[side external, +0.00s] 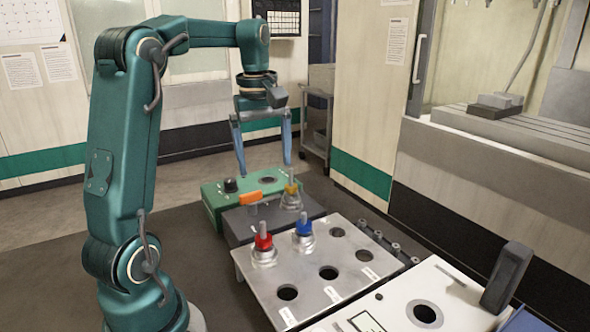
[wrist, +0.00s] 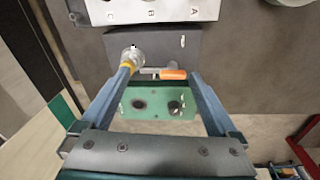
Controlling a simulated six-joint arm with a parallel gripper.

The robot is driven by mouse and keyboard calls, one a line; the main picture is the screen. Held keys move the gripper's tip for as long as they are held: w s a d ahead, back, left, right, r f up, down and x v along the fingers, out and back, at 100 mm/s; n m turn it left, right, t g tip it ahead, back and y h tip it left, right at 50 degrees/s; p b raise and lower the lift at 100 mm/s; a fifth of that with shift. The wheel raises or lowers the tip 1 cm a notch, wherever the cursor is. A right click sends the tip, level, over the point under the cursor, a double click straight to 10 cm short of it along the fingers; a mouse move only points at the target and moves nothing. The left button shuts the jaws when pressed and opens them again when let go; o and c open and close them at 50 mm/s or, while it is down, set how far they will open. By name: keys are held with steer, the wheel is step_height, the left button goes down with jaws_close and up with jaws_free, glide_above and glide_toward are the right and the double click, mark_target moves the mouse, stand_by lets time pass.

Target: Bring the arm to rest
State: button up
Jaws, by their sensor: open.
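My gripper (side external: 266,169) hangs from the arm with its two blue fingers pointing down, spread wide, with nothing between them. It is above the dark grey block (side external: 238,228) and the green box (side external: 213,206). A metal piece with a yellow collar (side external: 291,202) stands upright on the grey block, below one fingertip. In the wrist view my gripper (wrist: 161,72) has that yellow-collared piece (wrist: 131,55) by its left fingertip; they look apart in the side view. An orange part (side external: 250,198) lies at the block's edge.
A silver plate (side external: 328,295) with several round holes holds a red-topped piece (side external: 263,240) and a blue-topped piece (side external: 304,230). A white unit (side external: 395,306) with a hole and a dark upright part (side external: 507,278) stand at front right. A cart (side external: 318,125) is behind.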

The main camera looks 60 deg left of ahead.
steer(key=s+d+r+m+t, duration=0.1)
steer(key=s+d+m, duration=0.1)
steer(key=d+m, duration=0.3)
steer(key=s+d+r+m+t, duration=0.1)
steer(key=s+d+m, duration=0.1)
steer(key=d, duration=0.6)
steer(key=s+d+f+m+t, duration=0.2)
steer(key=s+d+f+m, duration=0.3)
steer(key=m, duration=0.4)
steer(key=shift+s+f+t+h, duration=0.3)
steer(key=shift+s+f+h, duration=0.05)
steer(key=shift+h, duration=0.05)
